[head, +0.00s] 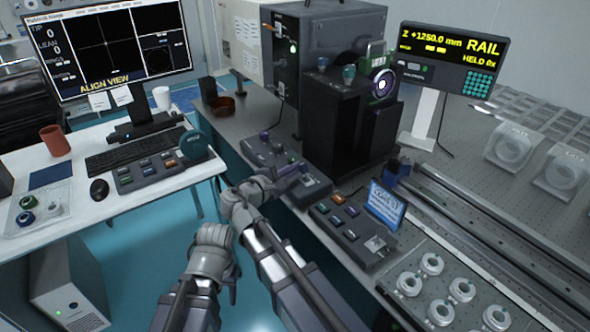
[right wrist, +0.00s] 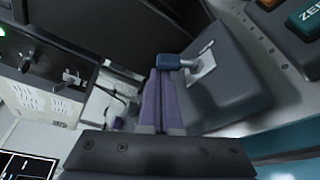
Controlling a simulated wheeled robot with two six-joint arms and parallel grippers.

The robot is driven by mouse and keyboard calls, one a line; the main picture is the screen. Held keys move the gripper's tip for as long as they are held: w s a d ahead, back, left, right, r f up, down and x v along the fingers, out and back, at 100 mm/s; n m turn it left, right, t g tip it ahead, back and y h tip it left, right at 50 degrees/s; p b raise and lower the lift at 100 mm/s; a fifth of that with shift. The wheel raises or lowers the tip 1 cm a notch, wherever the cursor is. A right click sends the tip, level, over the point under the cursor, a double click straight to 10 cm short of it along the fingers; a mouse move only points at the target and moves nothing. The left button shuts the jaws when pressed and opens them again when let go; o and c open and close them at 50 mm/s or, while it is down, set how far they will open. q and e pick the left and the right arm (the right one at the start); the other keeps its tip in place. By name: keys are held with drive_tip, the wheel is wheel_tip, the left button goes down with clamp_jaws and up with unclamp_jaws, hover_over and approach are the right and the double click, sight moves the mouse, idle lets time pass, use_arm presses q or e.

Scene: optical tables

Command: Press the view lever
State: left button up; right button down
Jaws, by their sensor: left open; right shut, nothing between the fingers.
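The view lever (right wrist: 178,62), with a blue-grey knob and a pale base plate (right wrist: 203,68), stands on the end of a dark grey control box (right wrist: 225,85) in the right wrist view. In the head view this box (head: 268,152) sits at the near table edge, and my right gripper hides most of the lever. My right gripper (head: 297,175) is shut and empty. Its purple-grey fingertips (right wrist: 160,72) are right at the lever knob; I cannot tell whether they touch. My left gripper (head: 232,288) is open and empty, low in front of the tables, its fingers partly hidden.
A second control box (head: 352,232) with coloured buttons and a blue sign (head: 386,206) stands to the right. A tall black instrument (head: 335,125) stands behind. The monitor (head: 105,40) reads ALIGN VIEW. A rail display (head: 447,58) stands at the back right.

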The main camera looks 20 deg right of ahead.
use_arm(q)
drive_tip(key=shift+f+b, duration=0.35)
use_arm(e)
drive_tip(key=shift+s+d+r+m+t, duration=0.15)
drive_tip(key=shift+s+m+t, duration=0.15)
drive_tip(key=shift+m, duration=0.4)
drive_tip(key=shift+s+r+m+t+h+b, duration=0.1)
drive_tip(key=shift+s+m+t+h+b, duration=0.15)
drive_tip(key=shift+m+b, duration=0.35)
drive_tip(key=m, duration=0.1)
drive_tip(key=s+m+h+b, duration=0.1)
drive_tip(key=m, duration=0.1)
drive_tip(key=m+t+b, duration=0.1)
drive_tip(key=m, duration=0.1)
drive_tip(key=shift+s+d+r, duration=0.2)
drive_tip(key=shift+d+r, duration=0.05)
drive_tip(key=shift+d, duration=0.05)
drive_tip(key=shift+r, duration=0.2)
use_arm(q)
wheel_tip(320, 180, down, 3)
drive_tip(key=shift+f, duration=0.15)
